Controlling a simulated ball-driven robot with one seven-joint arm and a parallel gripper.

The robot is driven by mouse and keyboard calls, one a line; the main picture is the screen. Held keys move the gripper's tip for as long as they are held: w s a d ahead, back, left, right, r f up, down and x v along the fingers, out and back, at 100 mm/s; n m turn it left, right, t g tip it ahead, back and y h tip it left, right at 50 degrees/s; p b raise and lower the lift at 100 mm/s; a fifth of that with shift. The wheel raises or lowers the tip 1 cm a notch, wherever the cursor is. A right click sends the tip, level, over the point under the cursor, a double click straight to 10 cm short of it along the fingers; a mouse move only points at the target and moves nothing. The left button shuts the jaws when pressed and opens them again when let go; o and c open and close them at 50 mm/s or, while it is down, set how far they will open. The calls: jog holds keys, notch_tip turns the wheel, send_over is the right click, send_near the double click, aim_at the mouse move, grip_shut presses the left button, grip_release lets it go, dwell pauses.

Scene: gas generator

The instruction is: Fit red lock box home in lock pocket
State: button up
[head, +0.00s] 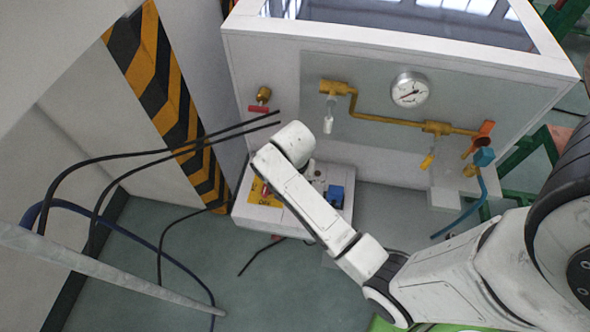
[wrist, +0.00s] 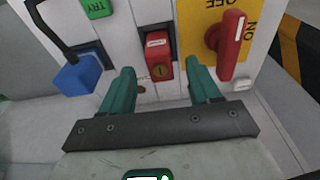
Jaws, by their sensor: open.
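In the wrist view the red lock box (wrist: 158,60) has a pale label and a brass keyhole. It is at a dark lock pocket (wrist: 144,19) in the white panel, with its near end standing out; how deep it sits I cannot tell. My gripper (wrist: 162,74) is open, with one green finger to the left of the box and one to the right. Gaps show between the fingers and the box, and neither finger appears to touch it. In the head view my arm hides the gripper and the lock box.
A red rotary handle (wrist: 231,45) on a yellow plate stands out close right of the fingers. A blue plug (wrist: 80,75) with a black cable is to the left. In the head view the white control box (head: 262,218) sits low beside the striped post (head: 165,90).

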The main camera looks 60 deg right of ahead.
notch_tip(320, 180, up, 8)
jog(key=a, duration=0.1)
jog(key=s+a+f+n+y, duration=0.1)
jog(key=s+a+f+n, duration=0.1)
jog(key=s+a+n, duration=0.8)
jog(key=s+n, duration=0.3)
jog(key=shift+s+t, duration=0.3)
dwell(0.6)
